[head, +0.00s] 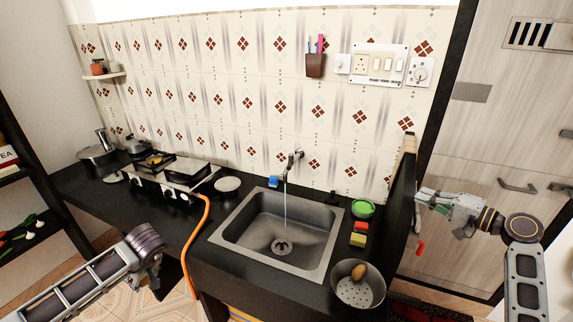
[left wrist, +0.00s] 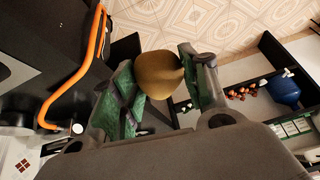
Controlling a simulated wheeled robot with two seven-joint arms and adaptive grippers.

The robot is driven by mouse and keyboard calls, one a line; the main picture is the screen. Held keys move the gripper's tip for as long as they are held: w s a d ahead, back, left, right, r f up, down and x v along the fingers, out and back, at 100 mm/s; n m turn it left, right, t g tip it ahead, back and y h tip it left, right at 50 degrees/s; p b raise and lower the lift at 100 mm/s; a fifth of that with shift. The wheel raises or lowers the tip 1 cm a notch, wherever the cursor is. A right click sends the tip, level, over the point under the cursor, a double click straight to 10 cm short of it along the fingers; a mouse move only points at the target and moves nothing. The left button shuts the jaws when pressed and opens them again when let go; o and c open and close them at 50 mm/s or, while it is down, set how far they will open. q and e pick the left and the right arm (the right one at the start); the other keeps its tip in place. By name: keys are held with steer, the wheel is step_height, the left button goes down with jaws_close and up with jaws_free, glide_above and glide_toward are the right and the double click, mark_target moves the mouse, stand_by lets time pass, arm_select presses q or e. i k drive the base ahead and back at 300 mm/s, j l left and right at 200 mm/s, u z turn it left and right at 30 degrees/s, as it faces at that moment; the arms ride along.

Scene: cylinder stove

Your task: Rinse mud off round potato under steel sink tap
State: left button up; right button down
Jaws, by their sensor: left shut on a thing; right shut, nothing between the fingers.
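A round brown potato (left wrist: 160,74) is between the fingers of my left gripper (left wrist: 158,64), which is shut on it, in the left wrist view. Whether mud is on it I cannot tell. In the head view my left arm is at the lower left, away from the sink, and its fingers and the potato are hidden. The steel sink (head: 232,232) is set in the black counter. A thin stream of water runs from the wall tap (head: 291,160) towards the drain. My right gripper (head: 420,198) is shut and empty at the right, beyond the dark upright panel.
A metal colander (head: 348,290) with another brown potato (head: 359,271) stands right of the sink.

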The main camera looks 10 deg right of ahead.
mark_target(291, 156)
steer(key=i+j, duration=1)
steer(key=i, duration=0.15)
